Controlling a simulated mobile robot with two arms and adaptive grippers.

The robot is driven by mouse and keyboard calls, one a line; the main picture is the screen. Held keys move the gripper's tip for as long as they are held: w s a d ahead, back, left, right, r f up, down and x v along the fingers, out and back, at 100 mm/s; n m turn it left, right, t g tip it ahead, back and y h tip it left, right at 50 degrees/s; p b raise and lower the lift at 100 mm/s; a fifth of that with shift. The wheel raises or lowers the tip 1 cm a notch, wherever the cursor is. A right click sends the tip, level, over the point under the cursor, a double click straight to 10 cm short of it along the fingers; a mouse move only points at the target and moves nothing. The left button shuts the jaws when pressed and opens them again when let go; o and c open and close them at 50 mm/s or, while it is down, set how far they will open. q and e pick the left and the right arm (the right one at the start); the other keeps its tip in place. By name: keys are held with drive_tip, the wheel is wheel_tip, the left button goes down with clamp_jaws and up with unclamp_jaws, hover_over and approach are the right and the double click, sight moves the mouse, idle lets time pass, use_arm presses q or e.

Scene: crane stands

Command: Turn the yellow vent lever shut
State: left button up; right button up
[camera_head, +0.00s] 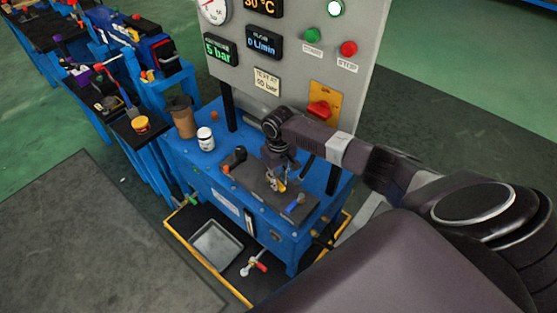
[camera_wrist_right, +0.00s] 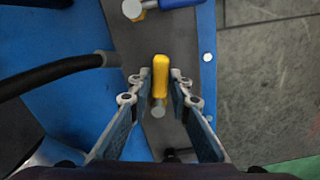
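The yellow vent lever (camera_wrist_right: 161,78) shows in the right wrist view, pointing up the picture from a silver pivot at its lower end. My right gripper (camera_wrist_right: 160,76) is open, with one finger on each side of the lever and a narrow gap on both sides. In the head view the right gripper (camera_head: 277,181) points down over the dark top plate of the blue stand, and only a small yellow bit of the lever (camera_head: 280,187) shows by its fingertips. My left gripper is not in view.
A blue-handled valve (camera_head: 294,205) sits close by on the plate (camera_head: 262,186). A black hose (camera_wrist_right: 60,74) runs in beside the gripper. A gauge panel (camera_head: 285,60) with a red knob (camera_head: 319,109) rises behind. A white jar (camera_head: 205,139) and brown cup (camera_head: 182,118) stand left.

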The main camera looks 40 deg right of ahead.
drive_tip(key=shift+o, duration=1.2)
drive_tip(key=shift+a, duration=0.1)
